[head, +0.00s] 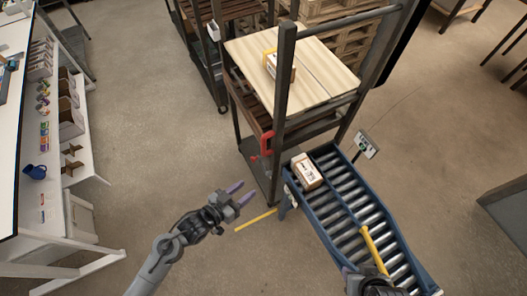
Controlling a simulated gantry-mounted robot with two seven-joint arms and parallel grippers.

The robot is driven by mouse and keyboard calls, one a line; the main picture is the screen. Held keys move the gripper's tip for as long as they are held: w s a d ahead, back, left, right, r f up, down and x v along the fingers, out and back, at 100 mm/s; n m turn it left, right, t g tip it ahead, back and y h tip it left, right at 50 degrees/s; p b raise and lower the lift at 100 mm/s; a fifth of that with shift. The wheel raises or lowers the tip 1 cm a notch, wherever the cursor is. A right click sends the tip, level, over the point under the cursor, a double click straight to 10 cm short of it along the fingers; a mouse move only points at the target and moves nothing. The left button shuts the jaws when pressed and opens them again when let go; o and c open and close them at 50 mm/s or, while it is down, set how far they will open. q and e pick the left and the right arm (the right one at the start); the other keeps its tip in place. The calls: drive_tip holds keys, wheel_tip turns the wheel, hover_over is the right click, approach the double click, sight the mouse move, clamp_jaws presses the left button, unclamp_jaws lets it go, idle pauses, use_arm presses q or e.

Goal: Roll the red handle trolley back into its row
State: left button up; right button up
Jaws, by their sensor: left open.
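The trolley (287,85) has a dark metal frame and pale wooden shelf boards. A red handle (267,143) is on its near left side. My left gripper (241,193) is open and empty over the floor, in front of and left of the trolley, apart from the red handle. My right gripper (372,272) shows only partly at the bottom edge, over the near end of the roller conveyor; its fingers are not clear.
A blue roller conveyor (350,205) stands close to the trolley's right side, carrying a small carton (306,171). Another dark trolley (205,60) and wooden pallets (330,45) are behind. A yellow floor strip (256,219) lies nearby. A white workbench (60,225) is left; floor between is clear.

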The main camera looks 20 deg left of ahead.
use_arm(q)
drive_tip(key=w+a+f+m+t+h+b, duration=0.1)
drive_tip(key=w+a+f+m+h+b, duration=0.15)
drive_tip(key=w+f+b, duration=0.65)
drive_tip(key=h+b, duration=0.1)
drive_tip(key=b, duration=0.3)
approach(262, 147)
drive_tip(key=shift+m+t, duration=0.25)
drive_tip(key=shift+t, duration=0.25)
drive_tip(key=shift+f+x, duration=0.15)
drive_tip(key=shift+x, duration=1.7)
drive_tip(key=shift+f+x, duration=0.2)
drive_tip(key=shift+x, duration=1.6)
drive_tip(key=shift+f+x, duration=0.15)
drive_tip(key=shift+x, duration=1.7)
use_arm(e)
wheel_tip(262, 147, down, 16)
use_arm(q)
drive_tip(key=shift+c, duration=0.4)
use_arm(e)
drive_tip(key=shift+d+r, duration=0.1)
use_arm(q)
clamp_jaws()
